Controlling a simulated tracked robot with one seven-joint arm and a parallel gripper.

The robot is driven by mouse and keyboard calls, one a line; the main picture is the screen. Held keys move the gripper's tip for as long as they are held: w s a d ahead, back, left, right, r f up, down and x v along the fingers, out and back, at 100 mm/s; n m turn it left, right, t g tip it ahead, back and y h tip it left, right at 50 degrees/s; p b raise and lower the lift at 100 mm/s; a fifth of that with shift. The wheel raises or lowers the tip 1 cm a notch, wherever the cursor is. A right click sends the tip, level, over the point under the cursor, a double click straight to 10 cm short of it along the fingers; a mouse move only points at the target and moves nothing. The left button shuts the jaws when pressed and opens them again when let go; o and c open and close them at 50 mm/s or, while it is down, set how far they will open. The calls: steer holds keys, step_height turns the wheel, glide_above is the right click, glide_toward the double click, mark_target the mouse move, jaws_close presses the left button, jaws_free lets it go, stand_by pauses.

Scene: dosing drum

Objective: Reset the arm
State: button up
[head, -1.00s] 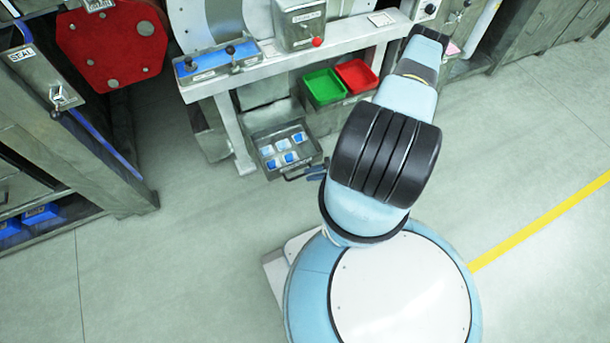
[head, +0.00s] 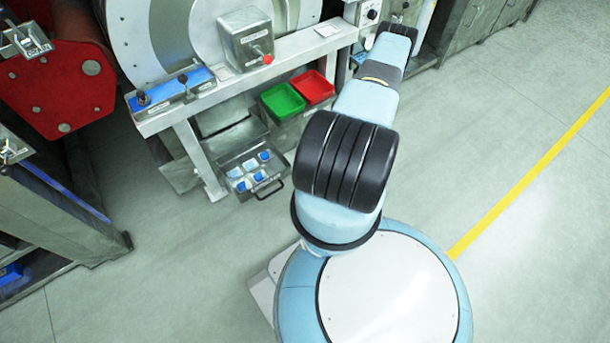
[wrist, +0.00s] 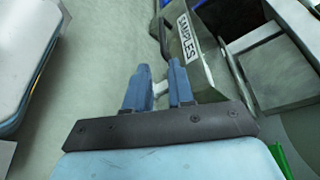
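My gripper (wrist: 158,74) shows in the wrist view as two blue fingers with a gap between them. It looks open, with no held object clear between the fingers; a small pale patch shows in the gap. Just beyond the fingers is the front of the drawer labelled SAMPLES (wrist: 188,38), with its dark handle (wrist: 162,38) beside the fingertips; I cannot tell whether they touch. In the head view my arm hides the gripper. There the drawer (head: 226,163) is pulled out, with several blue-and-white pieces inside, and its handle (head: 271,189) is in clear sight.
A green bin (head: 283,101) and a red bin (head: 312,87) sit under the machine's pale bench (head: 300,45). A control box with a red knob (head: 246,40) stands on it. A red plate (head: 60,90) and grey cabinet (head: 50,230) are at left. Floor at right is clear.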

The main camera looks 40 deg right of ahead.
steer(key=w+d+r+n+g+h, duration=0.1)
steer(key=w+d+r+n+g, duration=0.15)
steer(key=w+r, duration=0.6)
steer(key=w+d+r+n+g+h, duration=0.2)
steer(key=w+d+r+g, duration=0.15)
steer(key=r, duration=0.95)
steer(key=w+a+r+n+h, duration=0.1)
steer(key=w+a+r+h, duration=0.1)
steer(key=r, duration=0.9)
steer(key=w+a+r+n+h, duration=0.1)
steer(key=a+r+n+h, duration=0.15)
steer(key=r, duration=0.85)
steer(key=s+a+r+n+t+h, duration=0.1)
steer(key=s+a+r+h, duration=0.3)
steer(key=r, duration=0.6)
steer(key=s+a+r, duration=0.1)
steer(key=a+r, duration=0.4)
steer(key=r, duration=0.4)
steer(key=s+a+r+n+t+h, duration=0.1)
steer(key=s+a+r+t+h, duration=0.2)
steer(key=s+r, duration=0.9)
steer(key=s+a+t, duration=0.2)
steer(key=a, duration=0.1)
steer(key=shift+s+t, duration=0.35)
steer(key=shift+t, duration=0.05)
